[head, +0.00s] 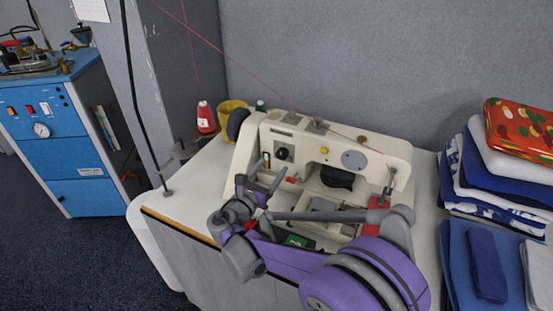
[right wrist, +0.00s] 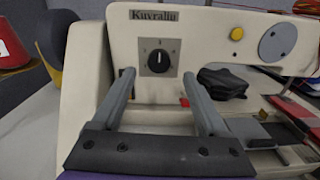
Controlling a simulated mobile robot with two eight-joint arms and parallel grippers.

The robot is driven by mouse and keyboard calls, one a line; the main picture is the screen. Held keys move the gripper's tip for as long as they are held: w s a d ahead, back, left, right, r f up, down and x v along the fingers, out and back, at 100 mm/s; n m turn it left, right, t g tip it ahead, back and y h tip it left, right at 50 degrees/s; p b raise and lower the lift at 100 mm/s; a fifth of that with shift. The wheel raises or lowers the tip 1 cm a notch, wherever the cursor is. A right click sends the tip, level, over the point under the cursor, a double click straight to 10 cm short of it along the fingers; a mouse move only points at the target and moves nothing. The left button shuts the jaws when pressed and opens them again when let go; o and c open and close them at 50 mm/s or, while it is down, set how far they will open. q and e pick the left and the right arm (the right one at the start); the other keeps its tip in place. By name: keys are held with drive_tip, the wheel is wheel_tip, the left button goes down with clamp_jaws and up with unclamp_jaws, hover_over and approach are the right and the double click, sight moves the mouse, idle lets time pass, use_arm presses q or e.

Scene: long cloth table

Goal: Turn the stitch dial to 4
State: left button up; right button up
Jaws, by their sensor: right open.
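The cream sewing machine (head: 330,140) stands on the white table. Its stitch dial (head: 283,154) is a round black knob on a grey plate on the left part of the front. In the right wrist view the dial (right wrist: 159,61) shows between my fingers, with its light mark about upright; the small figures around it are too blurred to read surely. My right gripper (head: 265,172) is open and empty in front of the dial, one finger on each side as its wrist camera sees it (right wrist: 157,78). I cannot see contact with the knob. My left gripper is not in view.
A yellow button (head: 324,150) sits right of the dial. Folded cloths (head: 497,165) are stacked at the right. A blue cabinet (head: 62,140) stands far left.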

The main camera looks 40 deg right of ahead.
sight(281, 155)
drive_tip(key=x, duration=0.5)
drive_tip(key=shift+w+d, duration=0.2)
drive_tip(key=shift+d, duration=0.05)
clamp_jaws()
